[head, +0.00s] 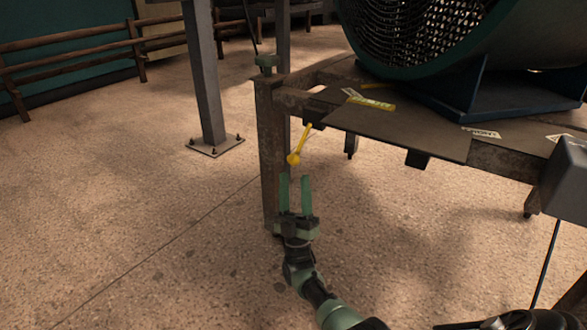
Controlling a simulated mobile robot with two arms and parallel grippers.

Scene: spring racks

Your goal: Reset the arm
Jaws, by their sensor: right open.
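My right gripper (294,193) shows low in the middle of the head view, with its two green fingers apart and pointing up in the picture. Nothing is between the fingers. A yellow lever with a round knob (294,159) hangs at the corner of a rusty metal frame, just above the fingertips in the picture. I see a gap between the fingertips and the knob. My right arm comes in from the bottom right. My left gripper is not in view.
A rusty post (269,150) stands right behind the gripper. A dark plate (400,132) and a large green drum with mesh (415,40) are on the frame at the right. A grey column (204,80) stands at the back. The floor at left is clear.

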